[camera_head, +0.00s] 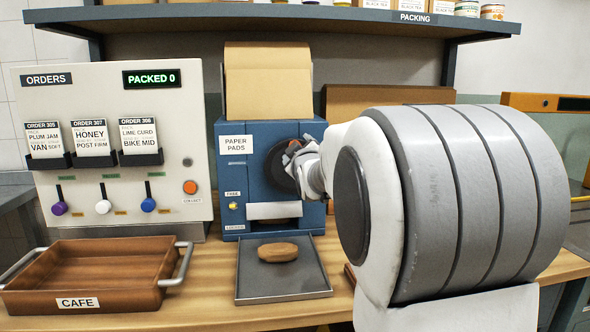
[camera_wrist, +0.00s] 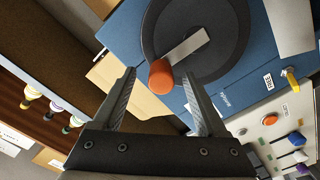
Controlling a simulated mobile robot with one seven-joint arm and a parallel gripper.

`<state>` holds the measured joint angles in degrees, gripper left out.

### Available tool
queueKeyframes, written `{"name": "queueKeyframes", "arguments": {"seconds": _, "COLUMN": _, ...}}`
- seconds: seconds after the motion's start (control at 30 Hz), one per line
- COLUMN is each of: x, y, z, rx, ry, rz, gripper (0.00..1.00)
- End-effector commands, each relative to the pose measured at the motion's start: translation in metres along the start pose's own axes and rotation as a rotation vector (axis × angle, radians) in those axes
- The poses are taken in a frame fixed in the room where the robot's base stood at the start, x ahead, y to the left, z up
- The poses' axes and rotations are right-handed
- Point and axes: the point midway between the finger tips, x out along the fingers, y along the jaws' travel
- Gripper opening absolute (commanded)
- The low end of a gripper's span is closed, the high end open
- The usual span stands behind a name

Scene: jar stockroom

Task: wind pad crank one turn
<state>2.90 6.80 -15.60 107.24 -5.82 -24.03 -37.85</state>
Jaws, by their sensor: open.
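The blue paper pads machine (camera_head: 233,180) stands on the counter with a dark round crank disc (camera_head: 277,172) on its front. In the wrist view the disc (camera_wrist: 225,65) carries a pale grey crank arm (camera_wrist: 187,46) ending in an orange knob (camera_wrist: 160,77). My gripper (camera_head: 298,155) is at the disc and hides the knob in the head view. In the wrist view my gripper (camera_wrist: 158,73) is open, one finger on each side of the knob, with gaps beside it. A brown pad (camera_head: 278,252) lies on the grey tray (camera_head: 285,288) below the machine.
A brown CAFE crate (camera_head: 130,295) sits at the front left. The orders panel (camera_head: 110,85) with three coloured levers stands behind it, reading PACKED 0. A cardboard box (camera_head: 268,80) rests above the machine, under the packing shelf (camera_head: 270,17). My arm covers the right side.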

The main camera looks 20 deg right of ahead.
Motion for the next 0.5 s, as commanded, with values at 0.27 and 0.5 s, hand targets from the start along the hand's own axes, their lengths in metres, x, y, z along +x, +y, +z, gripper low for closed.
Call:
{"name": "queueKeyframes", "arguments": {"seconds": 0.27, "x": -0.029, "y": -0.001, "z": 0.002, "rx": 0.001, "ry": 0.0, "rz": 0.001, "gripper": 0.75}}
{"name": "queueKeyframes", "arguments": {"seconds": 0.5, "x": -0.053, "y": 0.0, "z": 0.0, "rx": 0.002, "ry": 0.0, "rz": 0.0, "gripper": 0.75}}
